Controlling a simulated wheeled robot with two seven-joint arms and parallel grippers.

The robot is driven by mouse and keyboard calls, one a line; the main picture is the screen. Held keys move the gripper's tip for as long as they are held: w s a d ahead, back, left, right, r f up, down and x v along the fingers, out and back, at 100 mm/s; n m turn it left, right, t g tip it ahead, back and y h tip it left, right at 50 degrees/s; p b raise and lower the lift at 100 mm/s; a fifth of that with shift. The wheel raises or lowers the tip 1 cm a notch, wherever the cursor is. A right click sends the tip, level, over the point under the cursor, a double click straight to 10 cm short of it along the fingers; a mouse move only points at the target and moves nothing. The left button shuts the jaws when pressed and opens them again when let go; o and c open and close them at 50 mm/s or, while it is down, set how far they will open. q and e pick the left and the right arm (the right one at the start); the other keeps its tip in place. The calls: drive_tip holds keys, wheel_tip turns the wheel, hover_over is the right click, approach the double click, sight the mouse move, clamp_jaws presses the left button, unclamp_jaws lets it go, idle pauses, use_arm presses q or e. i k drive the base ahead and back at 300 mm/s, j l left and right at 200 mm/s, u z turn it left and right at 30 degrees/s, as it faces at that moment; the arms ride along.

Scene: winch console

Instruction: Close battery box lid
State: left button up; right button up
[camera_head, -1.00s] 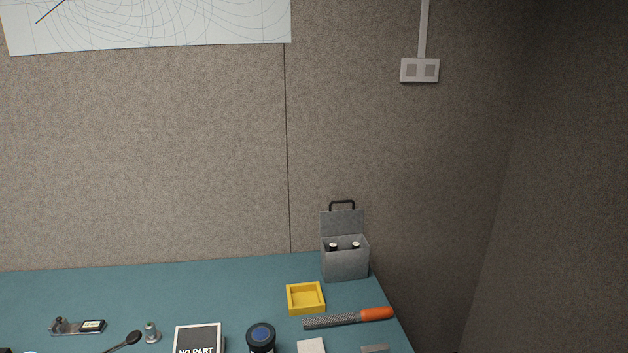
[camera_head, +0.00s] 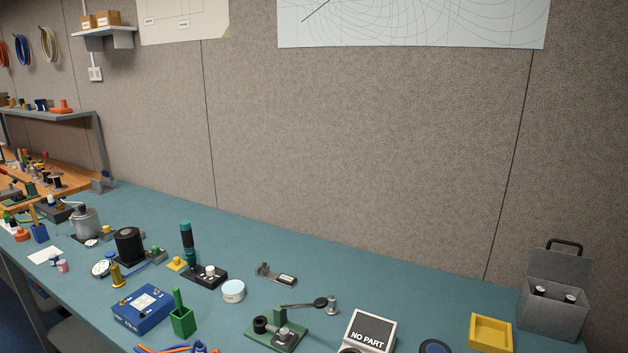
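The grey battery box (camera_head: 551,312) stands at the right end of the teal bench, near the back wall. Its lid (camera_head: 560,265) is open and stands upright at the back of the box, with a black handle on its top edge. Two dark cylinders with light tops show inside the box. Neither of my grippers is in view.
A yellow tray (camera_head: 490,333) sits left of the box, with a "NO PART" sign (camera_head: 369,334) further left. A green-based lever device (camera_head: 278,331), a blue box (camera_head: 143,309) and a black cylinder (camera_head: 130,245) stand along the teal bench (camera_head: 330,262). The bench's back strip is mostly clear.

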sight(572, 270)
drive_tip(key=z, duration=1)
